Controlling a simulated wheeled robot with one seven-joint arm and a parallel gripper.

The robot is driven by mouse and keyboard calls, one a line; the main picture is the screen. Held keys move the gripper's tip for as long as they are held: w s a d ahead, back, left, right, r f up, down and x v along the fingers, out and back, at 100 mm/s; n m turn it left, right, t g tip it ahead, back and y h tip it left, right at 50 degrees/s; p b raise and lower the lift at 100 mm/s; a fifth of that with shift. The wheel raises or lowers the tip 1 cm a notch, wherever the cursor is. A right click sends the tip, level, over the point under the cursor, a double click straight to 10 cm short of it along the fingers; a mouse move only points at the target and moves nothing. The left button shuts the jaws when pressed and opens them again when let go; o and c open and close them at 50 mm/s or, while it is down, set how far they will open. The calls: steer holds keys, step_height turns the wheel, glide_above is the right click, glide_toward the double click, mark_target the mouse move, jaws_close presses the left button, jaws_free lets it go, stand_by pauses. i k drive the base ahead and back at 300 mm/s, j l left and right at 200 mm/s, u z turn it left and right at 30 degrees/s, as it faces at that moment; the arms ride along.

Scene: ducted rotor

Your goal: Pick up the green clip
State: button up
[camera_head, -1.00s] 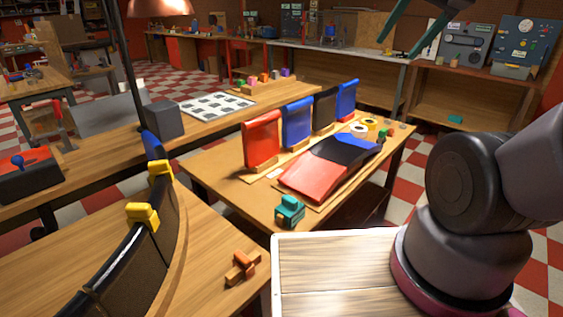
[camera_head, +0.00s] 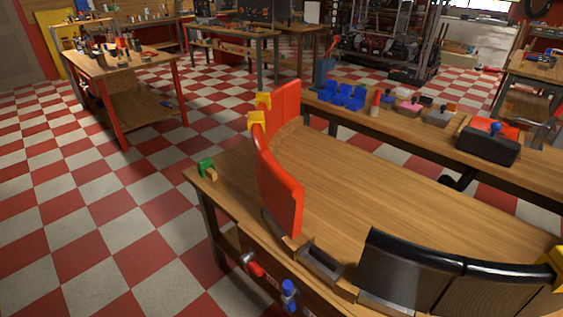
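A small green object, which looks like the green clip (camera_head: 206,167), sits at the far left corner of the near wooden table (camera_head: 375,190). A small tan wooden piece (camera_head: 211,175) is against its lower right side. It is too small in view to tell whether the two are joined. My gripper is not in view, and none of my arm shows.
Red curved panels (camera_head: 280,190) stand on the near table with yellow clips (camera_head: 257,120) on top. Black panels (camera_head: 420,270) stand at the lower right. A long bench (camera_head: 400,125) runs behind. Checkered floor (camera_head: 100,220) on the left is clear.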

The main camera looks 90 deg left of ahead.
mark_target(205, 163)
steer(key=u, duration=3.6)
steer(key=i+j+u, duration=0.25)
steer(key=i+u, duration=0.2)
steer(key=i+j+u, duration=0.15)
steer(key=i, duration=0.2)
steer(key=i+u, duration=0.15)
steer(key=i, duration=0.2)
steer(key=i+j+z, duration=0.1)
steer(key=i+z, duration=0.15)
steer(key=z, duration=0.2)
steer(key=i+j+z, duration=0.15)
steer(key=z, duration=0.25)
steer(key=i+j+z, duration=0.25)
steer(key=z, duration=0.2)
steer(key=i+j+z, duration=0.2)
steer(key=j+z, duration=0.2)
